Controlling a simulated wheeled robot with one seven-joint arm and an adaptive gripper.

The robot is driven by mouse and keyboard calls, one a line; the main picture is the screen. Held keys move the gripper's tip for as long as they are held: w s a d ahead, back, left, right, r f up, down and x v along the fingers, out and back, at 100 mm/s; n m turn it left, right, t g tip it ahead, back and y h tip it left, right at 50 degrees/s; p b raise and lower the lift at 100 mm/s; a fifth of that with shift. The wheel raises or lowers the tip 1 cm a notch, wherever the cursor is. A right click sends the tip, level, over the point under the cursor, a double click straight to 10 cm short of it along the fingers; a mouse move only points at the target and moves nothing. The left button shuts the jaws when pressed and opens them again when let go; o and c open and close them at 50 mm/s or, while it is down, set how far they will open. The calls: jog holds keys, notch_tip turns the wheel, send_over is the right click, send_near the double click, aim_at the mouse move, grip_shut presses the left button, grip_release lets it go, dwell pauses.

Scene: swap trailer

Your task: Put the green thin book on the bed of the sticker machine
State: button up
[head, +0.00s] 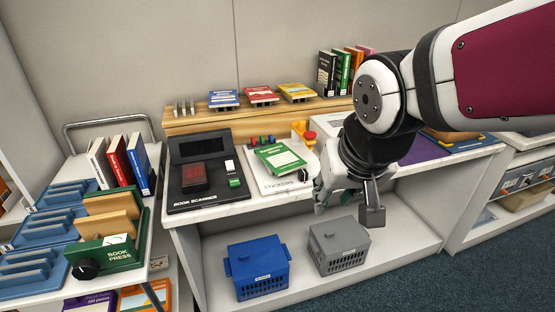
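A thin green-and-white book (280,157) lies flat on the white sticker machine (263,185), turned at an angle to it. The machine is marked "STICKERS" and has small coloured buttons behind the book and a yellow-and-red part at its back right. I cannot tell whether the book lies fully within the bed. My gripper (346,208) hangs to the right of the book, in front of the counter edge. Its fingers are apart, with nothing seen between them. My arm hides the counter behind it.
A black book scanner (205,178) stands left of the machine. A wooden shelf (205,123) behind carries small flat books and several upright ones. Blue (257,267) and grey (339,246) baskets sit below. A cart with a green book press (107,256) stands at left.

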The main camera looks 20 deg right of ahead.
jog(key=s+a+r+n+g, duration=0.1)
jog(key=s+n+g, duration=0.1)
jog(key=s, duration=1)
jog(key=shift+s+a+y, duration=0.25)
jog(key=shift+a+y, duration=0.15)
notch_tip(320, 180, up, 7)
jog(key=t+p, duration=0.1)
jog(key=p, duration=0.4)
jog(key=shift+p, duration=0.35)
